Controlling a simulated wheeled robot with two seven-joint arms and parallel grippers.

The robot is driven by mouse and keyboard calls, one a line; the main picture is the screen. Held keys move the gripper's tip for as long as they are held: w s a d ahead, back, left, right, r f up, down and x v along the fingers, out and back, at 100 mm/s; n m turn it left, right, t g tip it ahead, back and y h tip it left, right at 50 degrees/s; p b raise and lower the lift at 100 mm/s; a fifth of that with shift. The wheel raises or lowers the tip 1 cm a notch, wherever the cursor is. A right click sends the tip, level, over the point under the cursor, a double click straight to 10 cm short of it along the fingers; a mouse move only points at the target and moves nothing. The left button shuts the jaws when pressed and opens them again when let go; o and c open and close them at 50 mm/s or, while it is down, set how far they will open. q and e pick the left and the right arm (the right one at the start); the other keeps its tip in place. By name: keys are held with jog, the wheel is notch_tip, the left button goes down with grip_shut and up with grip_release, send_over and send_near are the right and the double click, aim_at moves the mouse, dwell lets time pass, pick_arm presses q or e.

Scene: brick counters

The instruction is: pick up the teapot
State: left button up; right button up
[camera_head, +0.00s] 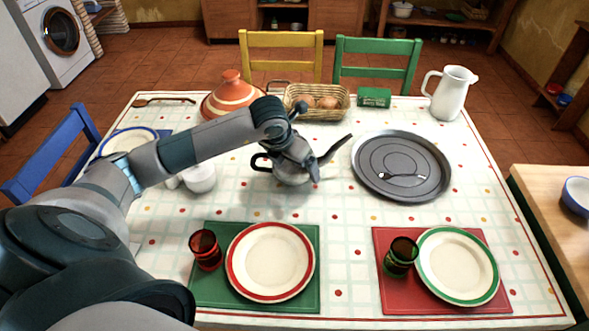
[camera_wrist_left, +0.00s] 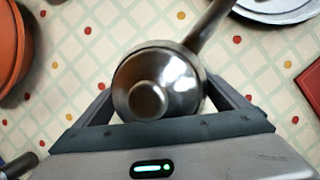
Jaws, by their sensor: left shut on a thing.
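The teapot (camera_head: 291,175) is grey polished metal with a long spout pointing right and a dark handle at its left. It is in the middle of the table, partly hidden by my left gripper (camera_head: 297,165), which comes down over it. In the left wrist view the teapot (camera_wrist_left: 158,84) sits between the two fingers of the left gripper (camera_wrist_left: 160,100), its round lid facing the camera. The left gripper is shut on the teapot. I cannot tell whether the teapot touches the table. My right gripper is not in view.
A round dark tray (camera_head: 372,190) with a utensil lies right of the teapot. A tagine (camera_head: 232,97), a bread basket (camera_head: 332,112) and a green box (camera_head: 374,97) stand behind. A white jug (camera_head: 453,94) is back right. Plates (camera_head: 270,262) and dark glasses (camera_head: 206,250) are in front.

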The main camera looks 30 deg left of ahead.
pick_arm(q)
jog(key=shift+w+r, duration=0.1)
jog(key=shift+r, duration=0.5)
jog(key=d+r, duration=0.2)
jog(key=d+r+b, duration=0.1)
jog(key=d+r, duration=0.1)
jog(key=d, duration=0.1)
jog(key=shift+d+r, duration=0.3)
jog(key=d+r+b, duration=0.1)
jog(key=d+r, duration=0.2)
jog(key=d, duration=0.3)
jog(key=shift+r, duration=0.4)
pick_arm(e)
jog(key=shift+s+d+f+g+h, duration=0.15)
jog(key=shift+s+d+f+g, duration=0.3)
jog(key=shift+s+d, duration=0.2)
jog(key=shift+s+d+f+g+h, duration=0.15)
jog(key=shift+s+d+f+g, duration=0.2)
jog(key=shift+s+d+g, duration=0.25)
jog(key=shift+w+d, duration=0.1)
